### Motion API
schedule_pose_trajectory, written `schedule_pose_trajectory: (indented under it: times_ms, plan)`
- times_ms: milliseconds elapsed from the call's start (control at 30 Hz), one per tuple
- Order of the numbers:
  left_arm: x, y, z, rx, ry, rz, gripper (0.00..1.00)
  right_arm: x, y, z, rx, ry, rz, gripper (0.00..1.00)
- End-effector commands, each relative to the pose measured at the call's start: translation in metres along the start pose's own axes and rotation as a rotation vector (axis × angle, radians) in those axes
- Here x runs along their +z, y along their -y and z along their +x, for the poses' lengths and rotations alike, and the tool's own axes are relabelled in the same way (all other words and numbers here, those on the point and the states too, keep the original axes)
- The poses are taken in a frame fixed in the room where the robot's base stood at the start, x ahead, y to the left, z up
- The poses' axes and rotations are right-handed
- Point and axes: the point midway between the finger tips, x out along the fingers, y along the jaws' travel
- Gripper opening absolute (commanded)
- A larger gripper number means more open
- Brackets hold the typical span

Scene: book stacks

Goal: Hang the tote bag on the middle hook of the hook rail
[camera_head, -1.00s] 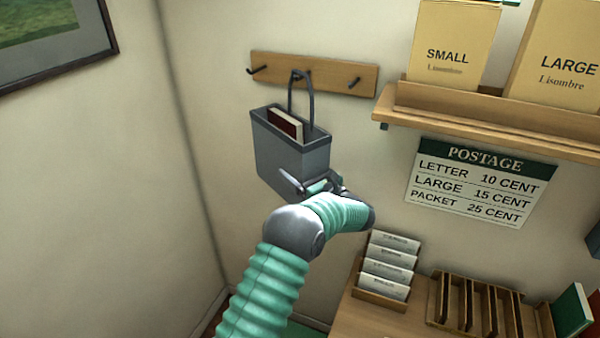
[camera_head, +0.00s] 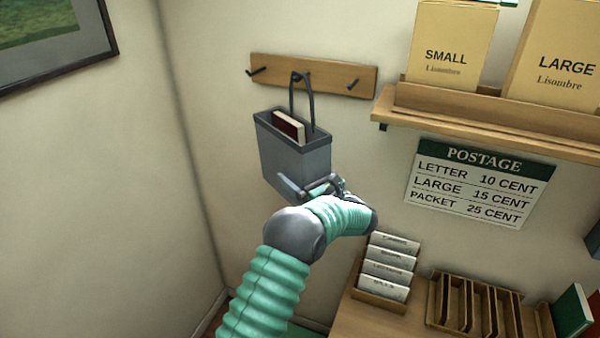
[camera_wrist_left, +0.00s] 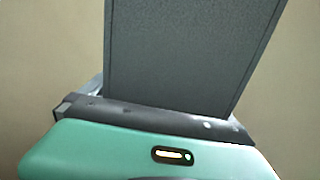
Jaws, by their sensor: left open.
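The grey tote bag (camera_head: 282,155) hangs by its dark handle (camera_head: 302,98) from the middle hook (camera_head: 297,75) of the wooden hook rail (camera_head: 330,76). A book (camera_head: 288,127) stands inside the bag. My left gripper (camera_head: 308,187) is open just below and in front of the bag's lower part; whether it touches the bag I cannot tell. In the left wrist view the bag's grey side (camera_wrist_left: 185,55) rises beyond the gripper body, and the fingertips are not clear. My right gripper is not in view.
The outer hooks (camera_head: 257,71) are bare. A wooden shelf (camera_head: 480,120) with envelope boxes stands to the right, above a postage sign (camera_head: 475,180). A desk with card holders (camera_head: 385,265) is below right. Bare wall lies left of the bag.

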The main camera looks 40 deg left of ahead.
Motion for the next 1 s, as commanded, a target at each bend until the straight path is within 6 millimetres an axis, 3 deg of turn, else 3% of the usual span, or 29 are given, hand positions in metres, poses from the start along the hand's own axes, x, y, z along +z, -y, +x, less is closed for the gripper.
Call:
schedule_pose_trajectory:
  times_ms: [300,533,700,1000]
  plan:
    - [-0.006,0.001,-0.086,-0.005,0.004,-0.003,1.0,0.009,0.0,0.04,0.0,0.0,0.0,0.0]
    - [-0.003,0.001,-0.142,-0.003,0.005,-0.004,1.0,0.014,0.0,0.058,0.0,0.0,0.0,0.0]
    - [-0.001,0.001,-0.159,0.0,0.005,-0.002,1.0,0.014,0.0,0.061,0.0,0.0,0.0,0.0]
    - [0.001,0.001,-0.161,0.0,0.006,-0.003,1.0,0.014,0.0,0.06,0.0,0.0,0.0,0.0]
